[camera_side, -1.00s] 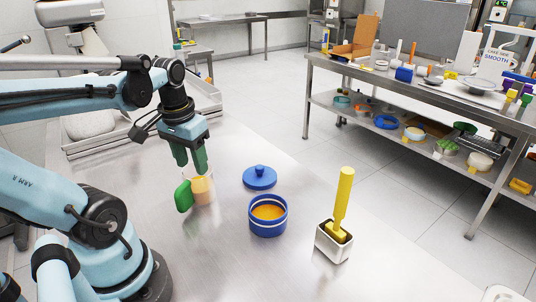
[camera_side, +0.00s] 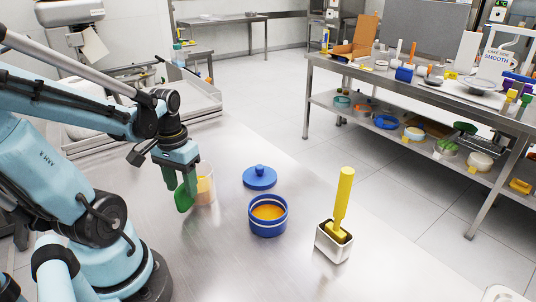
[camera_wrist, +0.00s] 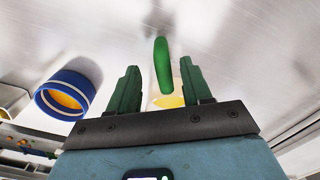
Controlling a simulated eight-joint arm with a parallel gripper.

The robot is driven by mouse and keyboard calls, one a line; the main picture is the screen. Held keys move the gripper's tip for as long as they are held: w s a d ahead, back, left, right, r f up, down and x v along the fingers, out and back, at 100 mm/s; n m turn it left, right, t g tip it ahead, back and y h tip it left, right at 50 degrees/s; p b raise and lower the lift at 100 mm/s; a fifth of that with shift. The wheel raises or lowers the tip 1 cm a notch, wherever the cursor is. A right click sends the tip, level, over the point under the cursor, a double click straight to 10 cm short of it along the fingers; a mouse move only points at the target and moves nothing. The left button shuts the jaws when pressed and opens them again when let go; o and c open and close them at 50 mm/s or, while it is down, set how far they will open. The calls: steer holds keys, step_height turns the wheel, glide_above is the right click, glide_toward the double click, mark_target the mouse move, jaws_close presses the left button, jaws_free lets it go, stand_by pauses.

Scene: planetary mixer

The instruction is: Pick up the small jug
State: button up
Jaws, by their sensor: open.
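The small jug (camera_side: 206,188) is clear, with orange-yellow contents and a green handle (camera_side: 185,198). It stands upright on the steel table. My gripper (camera_side: 178,184) is low at the jug's handle side, its green fingers overlapping the handle in the side view. In the wrist view my gripper (camera_wrist: 160,66) is open, with the green handle (camera_wrist: 162,66) between its two fingers and a gap on each side. The jug's yellowish contents (camera_wrist: 168,101) show below the handle there, partly hidden by the gripper body.
A blue pot (camera_side: 268,224) with orange contents stands right of the jug; it also shows in the wrist view (camera_wrist: 52,105). Its blue lid (camera_side: 260,180) lies behind it. A metal box (camera_side: 329,247) holds a yellow-handled tool (camera_side: 343,200). The front table area is bare.

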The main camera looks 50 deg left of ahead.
mark_target(184, 199)
steer(key=shift+s+a+f, duration=0.1)
steer(key=shift+a+f, duration=0.05)
steer(key=shift+f, duration=2.55)
jaws_close()
